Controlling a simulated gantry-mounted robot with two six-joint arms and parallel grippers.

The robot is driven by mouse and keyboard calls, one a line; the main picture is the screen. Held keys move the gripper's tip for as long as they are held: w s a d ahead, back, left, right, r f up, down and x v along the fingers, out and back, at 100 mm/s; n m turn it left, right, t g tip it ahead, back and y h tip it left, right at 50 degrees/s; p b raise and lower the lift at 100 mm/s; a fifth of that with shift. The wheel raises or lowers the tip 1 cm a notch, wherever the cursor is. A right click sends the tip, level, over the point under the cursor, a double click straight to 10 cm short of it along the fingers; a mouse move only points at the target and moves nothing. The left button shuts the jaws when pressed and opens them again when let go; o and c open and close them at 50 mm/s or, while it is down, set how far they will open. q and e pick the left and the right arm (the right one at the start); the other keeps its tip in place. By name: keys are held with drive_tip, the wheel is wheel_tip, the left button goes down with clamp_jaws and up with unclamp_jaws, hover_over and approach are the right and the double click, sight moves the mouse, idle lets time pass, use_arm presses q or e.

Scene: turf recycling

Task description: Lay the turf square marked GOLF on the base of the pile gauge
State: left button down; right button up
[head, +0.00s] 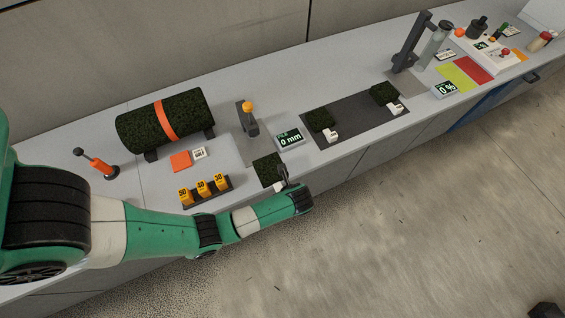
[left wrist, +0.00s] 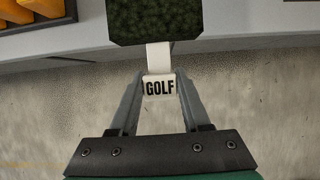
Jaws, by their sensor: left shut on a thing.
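The dark green turf square (head: 268,168) is at the counter's front edge in the head view. It also shows at the top of the left wrist view (left wrist: 154,20), with a white tab marked GOLF (left wrist: 159,87). My left gripper (head: 284,184) is shut on that tab; its fingers sit on either side of it in the left wrist view (left wrist: 159,88). How high the square is above the counter is hard to tell. The pile gauge (head: 247,121), a dark post with an orange knob, stands behind the square on a grey base (head: 246,148). My right gripper is not in view.
The display reading 0 mm (head: 289,138) stands right of the gauge. A dark mat (head: 352,118) holds two more tagged turf squares. Yellow weights marked 50 (head: 203,187) stand in a rack to the left, with a strapped turf roll (head: 190,121) behind.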

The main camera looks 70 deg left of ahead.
use_arm(q)
drive_tip(key=b+x, duration=0.3)
drive_tip(key=x, duration=0.2)
drive_tip(key=a, duration=1.2)
drive_tip(key=shift+s+a+f+p, duration=0.1)
drive_tip(key=shift+s+f+p, duration=0.1)
drive_tip(key=shift+p, duration=0.2)
drive_tip(key=shift+a, duration=0.9)
drive_tip(key=shift+f+b, duration=0.4)
drive_tip(key=shift+f, duration=0.05)
drive_tip(key=shift+c, duration=1.4)
unclamp_jaws()
drive_tip(key=shift+o, duration=0.3)
drive_tip(key=shift+o, duration=1.1)
